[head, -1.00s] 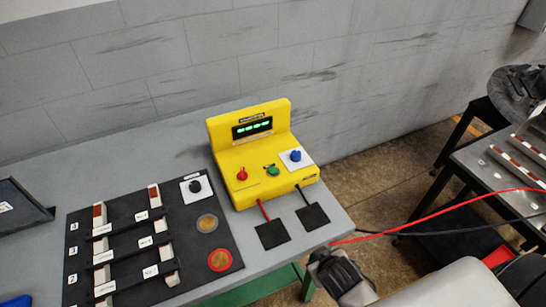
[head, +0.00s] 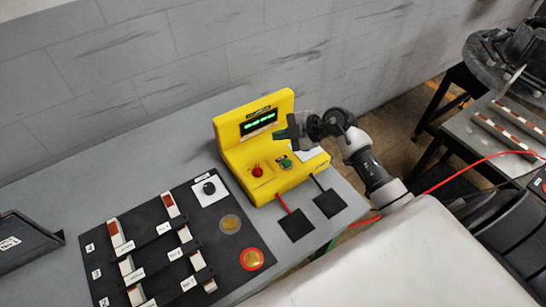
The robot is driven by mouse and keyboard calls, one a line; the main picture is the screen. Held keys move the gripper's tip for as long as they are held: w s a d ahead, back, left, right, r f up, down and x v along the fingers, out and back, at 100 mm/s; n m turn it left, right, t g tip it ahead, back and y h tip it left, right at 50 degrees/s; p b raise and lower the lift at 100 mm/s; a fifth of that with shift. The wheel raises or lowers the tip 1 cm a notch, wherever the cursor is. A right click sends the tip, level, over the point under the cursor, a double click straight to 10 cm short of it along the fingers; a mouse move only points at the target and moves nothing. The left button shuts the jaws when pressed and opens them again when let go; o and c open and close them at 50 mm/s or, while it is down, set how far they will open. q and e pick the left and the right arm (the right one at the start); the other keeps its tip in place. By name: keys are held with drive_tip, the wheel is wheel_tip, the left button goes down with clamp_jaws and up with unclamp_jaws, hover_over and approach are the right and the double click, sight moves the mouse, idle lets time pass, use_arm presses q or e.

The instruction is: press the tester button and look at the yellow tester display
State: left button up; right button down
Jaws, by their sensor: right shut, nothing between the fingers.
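The yellow tester (head: 240,155) stands on the grey table near the wall. Its display (head: 258,123) is lit with small green characters, too small to read. A green button (head: 284,161) and a red knob (head: 257,170) sit on its front panel. My right gripper (head: 284,133) is shut and empty, above the tester and just behind and above the green button, apart from it as far as I can tell. The blue knob is hidden behind my right gripper and arm. My left gripper is not in view.
A black board (head: 180,240) with labelled bars, a black knob and two round discs lies left of the tester. Two black pads (head: 297,225) lie in front of it. A red cable (head: 470,172) runs right. A second table (head: 475,130) stands at the right.

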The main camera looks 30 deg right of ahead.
drive_tip(key=d+f+g+h, duration=0.1)
drive_tip(key=d+g, duration=0.1)
drive_tip(key=b, duration=0.7)
hover_over(287, 164)
drive_tip(key=shift+h, duration=0.4)
wheel_tip(287, 164, down, 7)
drive_tip(key=shift+r, duration=0.1)
wheel_tip(287, 164, down, 2)
drive_tip(key=shift+f+b, duration=0.1)
drive_tip(key=shift+b, duration=0.5)
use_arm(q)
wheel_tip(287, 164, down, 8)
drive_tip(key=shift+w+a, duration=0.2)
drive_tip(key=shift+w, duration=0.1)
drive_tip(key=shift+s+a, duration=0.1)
use_arm(e)
drive_tip(key=shift+f, duration=0.2)
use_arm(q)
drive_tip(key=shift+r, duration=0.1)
use_arm(e)
drive_tip(key=shift+f, duration=0.25)
